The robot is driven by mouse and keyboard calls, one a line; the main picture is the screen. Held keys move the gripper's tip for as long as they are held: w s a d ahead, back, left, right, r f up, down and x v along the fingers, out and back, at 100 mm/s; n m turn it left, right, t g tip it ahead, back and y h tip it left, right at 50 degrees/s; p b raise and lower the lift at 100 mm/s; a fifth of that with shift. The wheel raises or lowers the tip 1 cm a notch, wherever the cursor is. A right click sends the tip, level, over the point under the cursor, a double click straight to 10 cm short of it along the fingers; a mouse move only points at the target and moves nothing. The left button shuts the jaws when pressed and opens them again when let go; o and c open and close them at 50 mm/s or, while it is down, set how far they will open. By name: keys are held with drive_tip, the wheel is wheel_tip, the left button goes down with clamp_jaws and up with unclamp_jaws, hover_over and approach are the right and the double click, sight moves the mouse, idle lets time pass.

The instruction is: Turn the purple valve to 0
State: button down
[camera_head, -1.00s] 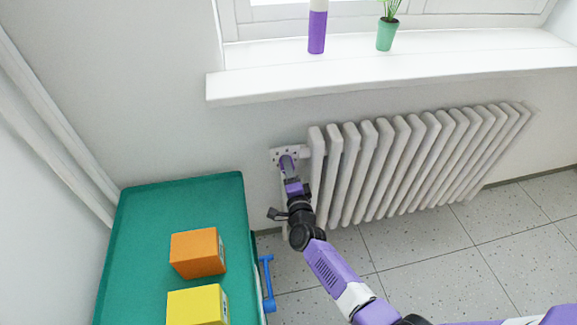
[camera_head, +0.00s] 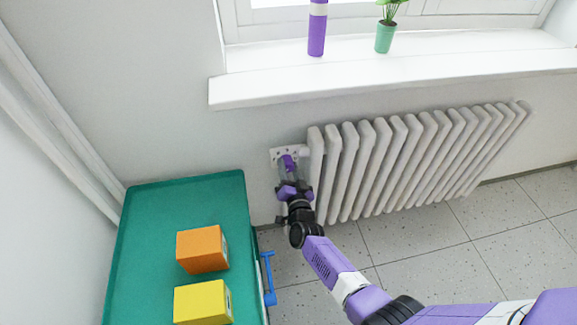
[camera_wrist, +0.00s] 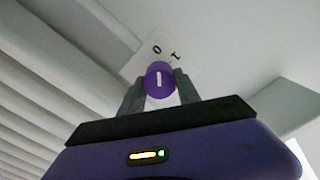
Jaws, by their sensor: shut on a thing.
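The purple valve (camera_head: 289,162) sits by a white plate at the left end of the radiator, below the window sill. In the wrist view the valve (camera_wrist: 158,72) shows as a round purple knob with a white line on it. The white plate (camera_wrist: 143,62) behind it bears the marks 0 and 1. The line runs nearly upright in the picture; I cannot tell exactly which mark it meets. My gripper (camera_wrist: 160,92) has one grey finger on each side of the valve and is shut on it. In the head view my gripper (camera_head: 291,176) partly hides the valve.
The white radiator (camera_head: 410,160) stands just right of the valve. A green-topped cart (camera_head: 150,235) with an orange box (camera_head: 202,249), a yellow box (camera_head: 203,302) and a blue handle (camera_head: 268,279) is at left. The window sill (camera_head: 400,75) juts out above.

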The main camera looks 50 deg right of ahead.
drive_tip(key=shift+a+f+n, duration=0.1)
drive_tip(key=shift+n, duration=0.4)
drive_tip(key=c, duration=0.9)
unclamp_jaws()
drive_tip(key=shift+o, duration=0.2)
drive_tip(key=p+v, duration=0.2)
drive_tip(key=v, duration=0.5)
drive_tip(key=shift+s+a, duration=0.2)
drive_tip(key=shift+s, duration=0.15)
